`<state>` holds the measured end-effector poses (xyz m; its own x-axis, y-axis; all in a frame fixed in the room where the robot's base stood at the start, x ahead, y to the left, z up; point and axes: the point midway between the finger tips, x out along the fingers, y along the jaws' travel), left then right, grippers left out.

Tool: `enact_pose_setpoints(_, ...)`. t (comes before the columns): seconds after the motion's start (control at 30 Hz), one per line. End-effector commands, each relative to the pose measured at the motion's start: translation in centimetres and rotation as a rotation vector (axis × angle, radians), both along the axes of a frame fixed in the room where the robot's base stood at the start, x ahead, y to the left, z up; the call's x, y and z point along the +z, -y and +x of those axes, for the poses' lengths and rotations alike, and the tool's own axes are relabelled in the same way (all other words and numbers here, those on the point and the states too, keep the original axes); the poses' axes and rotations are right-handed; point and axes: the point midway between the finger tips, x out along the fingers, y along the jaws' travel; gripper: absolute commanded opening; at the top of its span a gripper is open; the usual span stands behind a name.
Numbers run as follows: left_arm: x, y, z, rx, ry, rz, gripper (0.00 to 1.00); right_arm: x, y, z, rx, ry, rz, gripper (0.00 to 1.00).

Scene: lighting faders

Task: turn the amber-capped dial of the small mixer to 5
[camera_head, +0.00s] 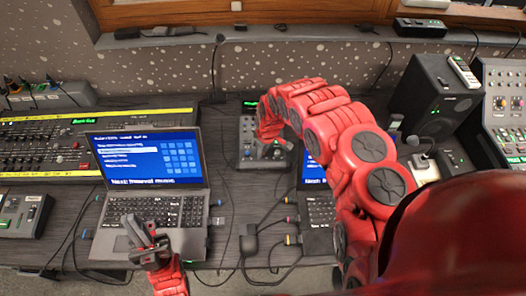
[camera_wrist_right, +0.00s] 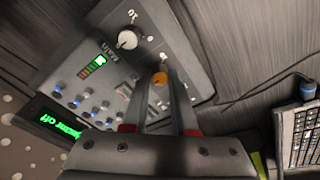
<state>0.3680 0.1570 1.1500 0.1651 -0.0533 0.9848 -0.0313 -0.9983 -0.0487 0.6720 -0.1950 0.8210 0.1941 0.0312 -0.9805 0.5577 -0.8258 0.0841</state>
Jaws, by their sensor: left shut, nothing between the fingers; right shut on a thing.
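The small mixer (camera_wrist_right: 128,68) fills the middle of the right wrist view, with a green-lit display (camera_wrist_right: 62,127) and several knobs. Its amber-capped dial (camera_wrist_right: 160,78) shows between the fingertips of my right gripper (camera_wrist_right: 160,84), which is shut on it. The dial's number marks are too small to read. In the head view the mixer (camera_head: 247,126) stands behind the gap between two laptops, partly hidden by my right arm. My left gripper (camera_head: 146,240) is shut and empty over the front of the left laptop (camera_head: 145,182).
A large mixing desk (camera_head: 50,150) lies on the left. The right laptop (camera_head: 318,207) is partly behind my right arm. A black speaker (camera_head: 432,98) and another mixer (camera_head: 505,110) stand on the right. Cables cross the table (camera_head: 235,190) between the laptops.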

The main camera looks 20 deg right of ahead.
Motion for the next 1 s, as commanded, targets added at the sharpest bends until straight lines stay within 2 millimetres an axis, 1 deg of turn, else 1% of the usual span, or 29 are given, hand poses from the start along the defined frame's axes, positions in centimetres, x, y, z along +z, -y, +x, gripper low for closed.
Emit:
enact_pose_setpoints(0.27, -0.45, 0.0, 0.01, 0.0, 0.0, 0.0, 0.0, 0.0, -0.01, 0.1, -0.079, 0.006, 0.009, 0.0)
enact_pose_setpoints(0.73, -0.47, 0.0, 0.0, 0.0, 0.0, 0.0, 0.0, 0.03, 0.0, 0.08, -0.092, 0.006, 0.011, 0.0)
enact_pose_setpoints(0.77, -0.46, 0.0, 0.0, 0.0, 0.0, 0.0, 0.0, 0.01, 0.01, 0.08, -0.092, 0.005, 0.01, 0.28)
enact_pose_setpoints(0.8, -0.46, 0.0, 0.0, 0.0, 0.0, 0.0, 0.0, 0.01, 0.01, 0.08, -0.092, 0.005, 0.01, 0.35)
enact_pose_setpoints(0.87, -0.46, 0.0, 0.0, 0.0, 0.0, 0.0, 0.0, 0.01, 0.0, 0.06, -0.091, 0.005, 0.01, 0.46)
enact_pose_setpoints(0.9, -0.46, 0.0, 0.0, 0.0, 0.0, 0.0, 0.0, 0.0, 0.0, 0.05, -0.091, 0.005, 0.01, 0.53)
enact_pose_setpoints(0.93, -0.47, 0.0, 0.0, 0.0, 0.0, 0.0, 0.0, 0.0, 0.0, 0.05, -0.091, 0.005, 0.01, 0.56)
enact_pose_setpoints(1.0, -0.46, 0.0, -0.01, 0.0, 0.0, 0.0, 0.0, 0.0, 0.0, 0.04, -0.091, 0.004, 0.009, 0.56)
